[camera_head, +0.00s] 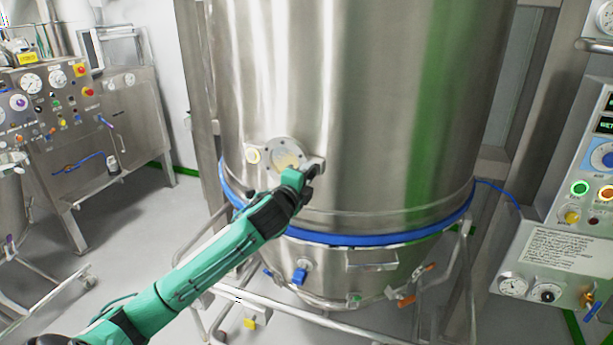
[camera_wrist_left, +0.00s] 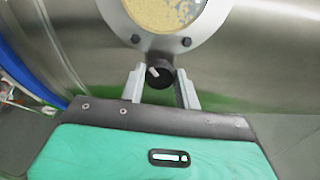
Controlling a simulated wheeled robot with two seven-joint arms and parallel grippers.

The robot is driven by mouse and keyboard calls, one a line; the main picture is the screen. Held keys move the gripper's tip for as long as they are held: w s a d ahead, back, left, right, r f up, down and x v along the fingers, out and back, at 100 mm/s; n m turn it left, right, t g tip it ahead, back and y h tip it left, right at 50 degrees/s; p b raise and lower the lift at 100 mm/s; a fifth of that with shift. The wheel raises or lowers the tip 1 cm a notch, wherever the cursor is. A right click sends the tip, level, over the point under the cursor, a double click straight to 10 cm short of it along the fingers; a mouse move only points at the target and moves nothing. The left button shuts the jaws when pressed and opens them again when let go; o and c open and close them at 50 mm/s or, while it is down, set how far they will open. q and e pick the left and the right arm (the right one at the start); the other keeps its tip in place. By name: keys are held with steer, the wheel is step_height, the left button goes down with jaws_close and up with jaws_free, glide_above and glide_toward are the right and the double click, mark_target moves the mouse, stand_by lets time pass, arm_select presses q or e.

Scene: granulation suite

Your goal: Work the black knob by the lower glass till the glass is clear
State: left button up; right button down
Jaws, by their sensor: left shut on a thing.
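The lower glass (camera_head: 285,158) is a round window in a bolted metal ring on the steel vessel. It also shows at the top of the left wrist view (camera_wrist_left: 168,10), with tan, speckled residue over most of what shows. The black knob (camera_wrist_left: 158,76) sits just below the ring and has a white pointer mark tilted up and left. My left gripper (camera_head: 314,172) is at the knob, with a finger on each side, shut on it. In the head view the gripper hides the knob. My right gripper is not in view.
A blue band (camera_head: 370,239) rings the vessel below the glass. A blue-handled valve (camera_head: 300,275) and a tubular frame are lower down. A control panel (camera_head: 570,215) stands at the right, and another machine with gauges (camera_head: 60,110) at the left.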

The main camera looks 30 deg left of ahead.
arm_select(q)
steer(key=o, duration=1)
steer(key=shift+c, duration=0.2)
steer(key=shift+s, duration=0.1)
steer(key=s+d+b, duration=0.2)
steer(key=s+b, duration=0.2)
steer(key=s, duration=0.9)
steer(key=shift+s+b, duration=0.25)
steer(key=shift+b, duration=0.05)
steer(key=shift+f, duration=0.1)
